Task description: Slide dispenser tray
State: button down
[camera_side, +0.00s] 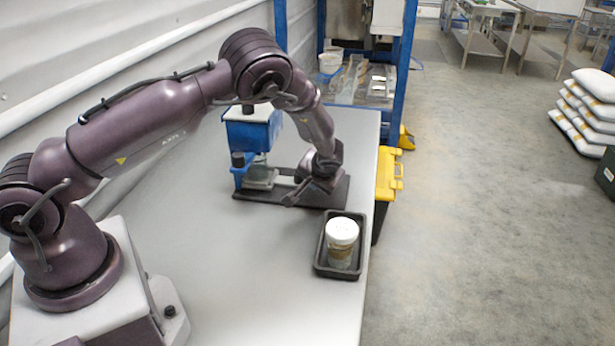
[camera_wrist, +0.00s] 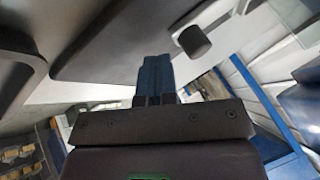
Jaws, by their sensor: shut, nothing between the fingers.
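The blue dispenser (camera_side: 252,130) stands on a dark base plate (camera_side: 325,196) at the far part of the table. A grey metal piece, probably its sliding tray (camera_side: 261,179), sits low under the hopper. My gripper (camera_side: 291,199) is low over the base plate, just right of that piece. Whether it touches anything is unclear. In the wrist view my gripper's dark blue fingers (camera_wrist: 155,66) are together and empty.
A black tray (camera_side: 322,263) holding a white-lidded jar (camera_side: 341,243) is near the right edge of the table (camera_side: 250,285). A yellow box (camera_side: 389,172) and a blue-framed rack (camera_side: 403,80) stand beyond the table. The front of the table is clear.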

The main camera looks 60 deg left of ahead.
jog(key=w+d+f+v, duration=0.1)
jog(key=v, duration=0.9)
jog(key=s+d+r+m+t+h, duration=0.1)
jog(key=s+d+r+m+h, duration=0.1)
jog(key=s+r, duration=1)
jog(key=s+d+r+m+t+h, duration=0.2)
jog(key=s+d+r+m+h, duration=0.1)
jog(key=s+r, duration=0.9)
jog(key=s+d+h, duration=0.1)
jog(key=s+h, duration=0.1)
jog(key=s, duration=0.2)
jog(key=shift+s+d+r, duration=0.25)
jog(key=shift+d+r, duration=0.05)
